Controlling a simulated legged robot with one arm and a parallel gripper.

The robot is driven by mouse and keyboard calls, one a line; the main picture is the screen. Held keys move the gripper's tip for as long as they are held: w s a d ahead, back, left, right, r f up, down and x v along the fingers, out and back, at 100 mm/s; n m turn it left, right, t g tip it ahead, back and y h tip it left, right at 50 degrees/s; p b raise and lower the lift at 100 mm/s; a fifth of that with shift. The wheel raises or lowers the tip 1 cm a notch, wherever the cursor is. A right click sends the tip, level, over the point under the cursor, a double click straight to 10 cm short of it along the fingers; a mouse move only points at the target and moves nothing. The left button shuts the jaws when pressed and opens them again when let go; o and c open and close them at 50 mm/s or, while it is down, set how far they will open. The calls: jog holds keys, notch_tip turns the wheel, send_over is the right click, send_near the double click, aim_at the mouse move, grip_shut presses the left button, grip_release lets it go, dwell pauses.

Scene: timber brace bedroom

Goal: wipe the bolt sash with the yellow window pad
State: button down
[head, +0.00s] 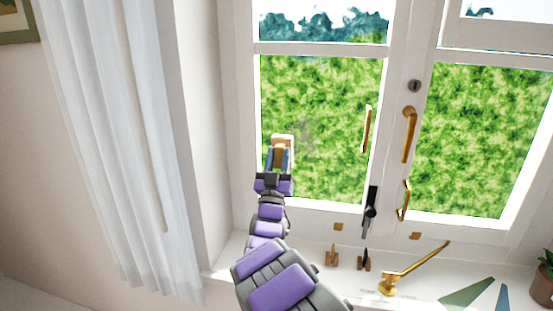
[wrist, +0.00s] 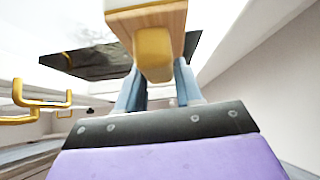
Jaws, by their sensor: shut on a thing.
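The sash on the left, with a black bolt (head: 370,208) at its lower right, has a pane (head: 330,160) with green foliage behind it. A faint grey smudge (head: 306,132) shows on this pane. My gripper (head: 279,158) is in front of the pane's left part, its blue fingers shut on the yellow window pad (head: 283,138). In the wrist view, the pad's wooden block and yellow grip (wrist: 152,52) stand between my fingers (wrist: 158,88). The pad's face is turned away; I cannot tell whether it touches the glass.
Brass handles (head: 408,135) stick out near the middle of the window. The sill holds small brown pegs (head: 332,256), a brass stay (head: 415,268) and a potted plant (head: 543,285) at right. A white curtain (head: 110,150) hangs at left beside the window recess.

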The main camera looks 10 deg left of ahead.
jog(key=shift+s+d+b, duration=0.2)
jog(key=shift+d+b, duration=0.25)
jog(key=shift+d, duration=1.1)
jog(key=shift+d+r, duration=1.3)
jog(key=shift+d, duration=2.25)
jog(key=shift+w+a+f+p, duration=0.15)
jog(key=shift+a+p, duration=0.2)
jog(key=shift+a, duration=2.35)
jog(key=shift+w+a+r+p, duration=0.1)
jog(key=shift+a+p, duration=0.25)
jog(key=shift+a, duration=2.3)
jog(key=shift+d+r+p, duration=0.2)
jog(key=shift+r+p, duration=0.25)
jog(key=shift+r, duration=0.85)
jog(key=shift+s+d+f+b, duration=0.1)
jog(key=shift+d+b, duration=0.4)
jog(key=shift+d, duration=1.1)
jog(key=shift+d+r, duration=1.4)
jog(key=shift+d, duration=2.25)
jog(key=shift+a+p, duration=0.45)
jog(key=shift+a, duration=3.3)
